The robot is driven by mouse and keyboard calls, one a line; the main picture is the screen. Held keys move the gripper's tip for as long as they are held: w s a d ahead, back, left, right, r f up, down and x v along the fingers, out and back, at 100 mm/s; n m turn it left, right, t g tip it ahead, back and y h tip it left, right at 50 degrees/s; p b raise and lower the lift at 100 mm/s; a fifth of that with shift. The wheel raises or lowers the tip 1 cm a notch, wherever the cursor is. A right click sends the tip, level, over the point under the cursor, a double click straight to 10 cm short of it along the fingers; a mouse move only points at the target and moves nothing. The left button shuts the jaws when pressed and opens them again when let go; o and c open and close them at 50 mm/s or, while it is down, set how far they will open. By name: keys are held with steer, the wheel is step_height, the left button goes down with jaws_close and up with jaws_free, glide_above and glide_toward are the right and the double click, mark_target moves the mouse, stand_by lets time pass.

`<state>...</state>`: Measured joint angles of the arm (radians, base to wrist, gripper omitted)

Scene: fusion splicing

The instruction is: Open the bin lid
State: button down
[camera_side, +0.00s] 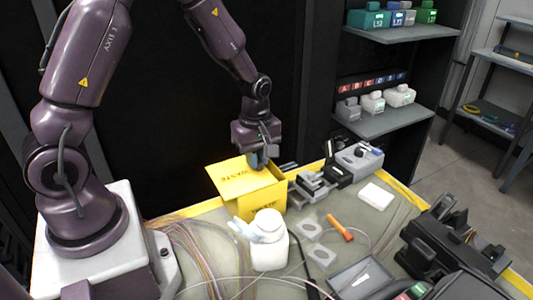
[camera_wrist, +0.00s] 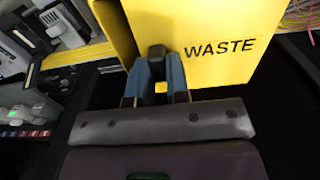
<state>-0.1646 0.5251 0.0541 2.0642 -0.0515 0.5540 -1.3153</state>
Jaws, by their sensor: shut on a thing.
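The yellow waste bin (camera_side: 270,203) stands on the table below my arm in the side view. Its yellow lid (camera_side: 232,184), with dark lettering, covers the top and seems tilted, overhanging the body at the left; how wide any gap is I cannot tell. In the wrist view the lid (camera_wrist: 215,20) shows the word WASTE. My gripper (camera_side: 257,163) is at the lid's back right edge. In the wrist view the blue fingers of my gripper (camera_wrist: 158,65) are shut on a small black tab (camera_wrist: 156,50) at the lid's edge. The bin's inside is hidden.
A white bottle (camera_side: 269,245) stands just in front of the bin. Grey fixtures (camera_side: 313,186) and a grey device (camera_side: 358,157) are to its right. Loose fibres (camera_side: 197,245) lie at the left. A black machine (camera_side: 450,240) stands at the right, and shelves (camera_side: 385,122) are behind.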

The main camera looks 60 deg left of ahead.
mark_target(230, 176)
steer(key=s, duration=0.6)
steer(key=shift+s, duration=0.4)
steer(key=c, duration=1.1)
jaws_free()
step_height(230, 176, up, 13)
